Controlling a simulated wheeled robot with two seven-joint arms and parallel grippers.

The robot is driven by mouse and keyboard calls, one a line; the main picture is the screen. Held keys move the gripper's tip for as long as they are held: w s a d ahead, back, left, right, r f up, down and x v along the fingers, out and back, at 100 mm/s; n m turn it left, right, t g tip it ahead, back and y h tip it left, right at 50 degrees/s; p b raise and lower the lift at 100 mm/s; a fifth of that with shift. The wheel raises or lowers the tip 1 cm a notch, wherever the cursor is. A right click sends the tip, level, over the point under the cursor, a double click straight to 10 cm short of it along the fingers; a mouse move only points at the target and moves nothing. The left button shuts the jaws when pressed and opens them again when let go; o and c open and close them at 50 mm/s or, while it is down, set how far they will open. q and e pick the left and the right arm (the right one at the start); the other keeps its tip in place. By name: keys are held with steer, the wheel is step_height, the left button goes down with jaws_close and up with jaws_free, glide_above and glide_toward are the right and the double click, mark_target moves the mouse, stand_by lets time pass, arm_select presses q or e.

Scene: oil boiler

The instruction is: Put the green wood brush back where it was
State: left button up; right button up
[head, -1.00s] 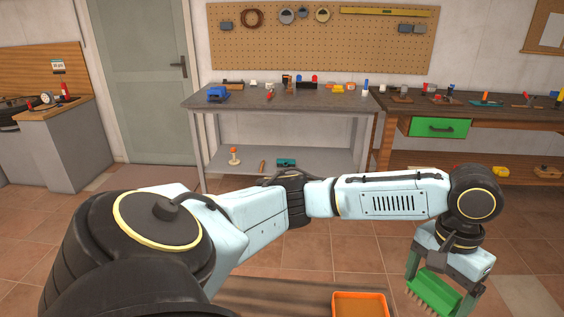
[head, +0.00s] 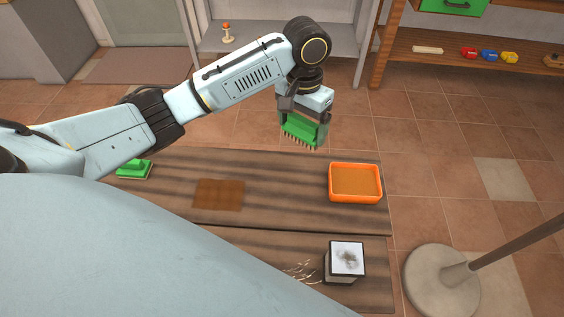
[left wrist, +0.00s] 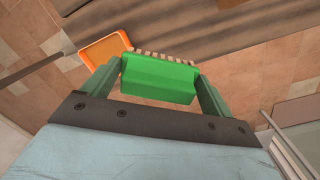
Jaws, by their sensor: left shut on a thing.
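The green wood brush (head: 299,131) has a green block and pale bristles that point down. My left gripper (head: 303,122) is shut on it and holds it in the air, just beyond the far edge of the dark wooden table (head: 285,220) in the head view. In the left wrist view the brush (left wrist: 159,79) sits across between the two fingers, with its bristles showing beyond the block. My right gripper is not in view.
An orange tray (head: 355,183) stands on the table's right part. A brown patch (head: 219,195), a green-topped block (head: 134,169) and a box with a smudged white top (head: 346,259) are also on it. A round-based stand (head: 441,281) is at the right. Shelves (head: 425,50) stand behind.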

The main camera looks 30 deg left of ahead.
arm_select(q)
steer(key=f, duration=0.4)
steer(key=a+f+m, duration=0.1)
steer(key=f, duration=0.4)
steer(key=a+f+m, duration=0.1)
steer(key=f, duration=0.4)
steer(key=shift+a, duration=0.25)
steer(key=shift+f+b, duration=0.55)
steer(key=shift+f, duration=1.7)
steer(key=shift+f, duration=0.1)
steer(key=o, duration=0.7)
steer(key=shift+f, duration=0.1)
step_height(320, 180, up, 12)
steer(key=p, duration=0.2)
steer(key=shift+r, duration=0.25)
steer(key=shift+w+a, duration=0.1)
steer(key=shift+w, duration=0.05)
